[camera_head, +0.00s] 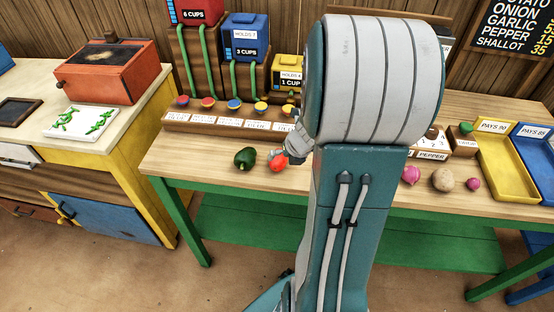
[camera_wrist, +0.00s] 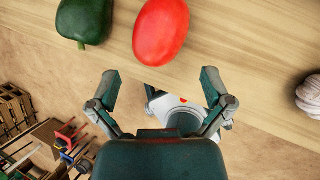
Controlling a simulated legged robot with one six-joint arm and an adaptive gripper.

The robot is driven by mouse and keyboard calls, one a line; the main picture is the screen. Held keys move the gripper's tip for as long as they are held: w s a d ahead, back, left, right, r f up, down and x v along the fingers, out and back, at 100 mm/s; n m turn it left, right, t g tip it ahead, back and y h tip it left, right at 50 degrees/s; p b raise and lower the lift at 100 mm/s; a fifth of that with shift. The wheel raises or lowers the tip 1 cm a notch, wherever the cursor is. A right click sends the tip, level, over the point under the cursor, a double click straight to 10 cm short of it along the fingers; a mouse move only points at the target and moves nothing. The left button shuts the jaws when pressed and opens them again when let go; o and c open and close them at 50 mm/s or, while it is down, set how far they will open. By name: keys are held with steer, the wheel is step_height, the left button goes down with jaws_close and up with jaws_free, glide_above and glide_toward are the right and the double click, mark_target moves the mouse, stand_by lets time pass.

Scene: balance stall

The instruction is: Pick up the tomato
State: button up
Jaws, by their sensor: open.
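The red tomato (camera_head: 277,167) lies on the wooden table top near its front edge, partly covered by my gripper in the head view. In the wrist view the tomato (camera_wrist: 161,30) is whole, a smooth red oval just beyond the fingertips. My gripper (camera_wrist: 160,82) is open and empty, its two fingers apart, with the tomato ahead of the gap. In the head view my gripper (camera_head: 294,152) shows only in part beside my arm. A dark green pepper (camera_head: 245,158) lies just left of the tomato, and it also shows in the wrist view (camera_wrist: 84,20).
A pinkish onion (camera_head: 411,175), a potato (camera_head: 443,180) and a shallot (camera_head: 474,184) lie right of my arm. A garlic bulb (camera_wrist: 309,94) shows at the wrist view's right edge. A labelled rack (camera_head: 232,122) stands behind the tomato. A yellow tray (camera_head: 508,182) is at the right.

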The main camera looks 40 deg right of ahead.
mark_target(281, 157)
steer(key=w+f, duration=0.1)
steer(key=f, duration=0.1)
steer(key=w+f, duration=0.1)
steer(key=w, duration=0.1)
steer(key=shift+d+f, duration=0.4)
steer(key=shift+w+f, duration=0.25)
steer(key=shift+f, duration=0.05)
steer(key=shift+a, duration=0.1)
steer(key=c, duration=1)
